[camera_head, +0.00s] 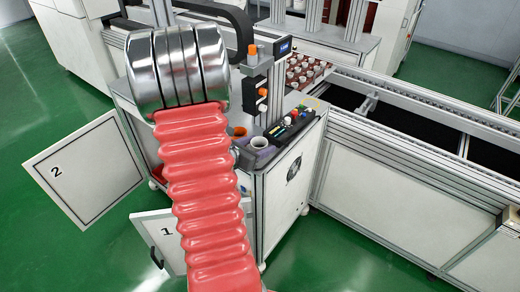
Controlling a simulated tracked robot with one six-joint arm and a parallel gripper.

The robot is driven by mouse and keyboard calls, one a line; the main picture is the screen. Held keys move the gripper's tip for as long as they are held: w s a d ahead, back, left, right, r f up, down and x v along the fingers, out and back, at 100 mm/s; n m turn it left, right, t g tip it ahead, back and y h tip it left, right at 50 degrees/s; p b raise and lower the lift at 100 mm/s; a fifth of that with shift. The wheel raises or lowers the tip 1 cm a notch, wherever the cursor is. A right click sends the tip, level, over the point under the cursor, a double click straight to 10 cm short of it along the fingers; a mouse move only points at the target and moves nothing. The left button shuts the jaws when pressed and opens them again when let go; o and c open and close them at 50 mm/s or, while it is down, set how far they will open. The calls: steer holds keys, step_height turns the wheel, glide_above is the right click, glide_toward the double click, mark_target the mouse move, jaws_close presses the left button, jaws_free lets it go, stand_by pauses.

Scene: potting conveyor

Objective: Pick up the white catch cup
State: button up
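A small white cup (259,143), which looks like the catch cup, stands upright with a dark opening on the workstation's top, near its front corner. It is just right of my red bellows-covered arm, which fills the centre-left of the view. The lower part of the cup is partly hard to make out. My gripper is not visible; the chrome-ringed end of my arm covers that region.
An orange cup (237,131) is close behind the white cup. A dispensing column (278,85) rises behind it. Small coloured items (291,121) lie to its right. A conveyor (430,115) runs along the right. Open doors marked 2 (88,170) and 1 (152,238) stick out at left.

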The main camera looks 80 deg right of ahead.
steer(key=c, duration=0.8)
steer(key=shift+r, duration=0.1)
step_height(320, 180, up, 10)
steer(key=shift+f, duration=0.1)
stand_by(0.5)
stand_by(0.4)
